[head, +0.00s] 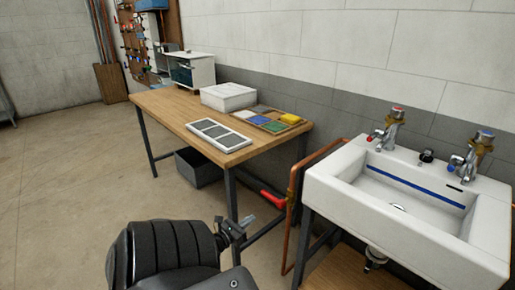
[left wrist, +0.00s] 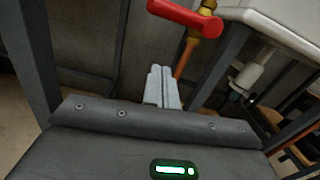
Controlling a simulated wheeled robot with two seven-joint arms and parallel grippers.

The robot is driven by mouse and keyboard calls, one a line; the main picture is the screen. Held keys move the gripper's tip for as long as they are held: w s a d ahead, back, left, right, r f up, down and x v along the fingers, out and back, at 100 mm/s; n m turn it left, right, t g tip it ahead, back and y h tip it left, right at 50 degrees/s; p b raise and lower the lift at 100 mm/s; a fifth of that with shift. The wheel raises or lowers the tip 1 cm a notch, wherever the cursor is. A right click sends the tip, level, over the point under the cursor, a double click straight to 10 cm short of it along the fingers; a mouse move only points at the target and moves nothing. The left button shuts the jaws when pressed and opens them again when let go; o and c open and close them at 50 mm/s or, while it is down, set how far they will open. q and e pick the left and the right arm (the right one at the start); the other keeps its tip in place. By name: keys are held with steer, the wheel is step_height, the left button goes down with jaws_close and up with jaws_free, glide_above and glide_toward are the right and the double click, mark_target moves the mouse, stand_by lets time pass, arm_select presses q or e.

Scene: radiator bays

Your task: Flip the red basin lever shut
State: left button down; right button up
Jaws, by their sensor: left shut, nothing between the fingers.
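The red lever (head: 273,199) sits on a brass valve on the copper pipe at the left side of the white basin (head: 322,190). It points left, roughly level and crosswise to the upright pipe. In the left wrist view the red lever (left wrist: 185,15) is at the top, joined to the brass valve (left wrist: 207,22). My left gripper (head: 248,221) is shut and empty, just left of and below the lever, apart from it. In the left wrist view its closed fingers (left wrist: 161,80) point up toward the lever. My right gripper is not in view.
A wooden table (head: 165,103) with trays and boxes stands left of the basin; its metal legs are close to my left gripper. A dark bin (head: 200,168) is under the table. The copper pipe (head: 289,232) runs down beside the basin. Open floor (head: 60,200) lies left.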

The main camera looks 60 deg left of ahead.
arm_select(q)
steer(key=shift+v, duration=1.5)
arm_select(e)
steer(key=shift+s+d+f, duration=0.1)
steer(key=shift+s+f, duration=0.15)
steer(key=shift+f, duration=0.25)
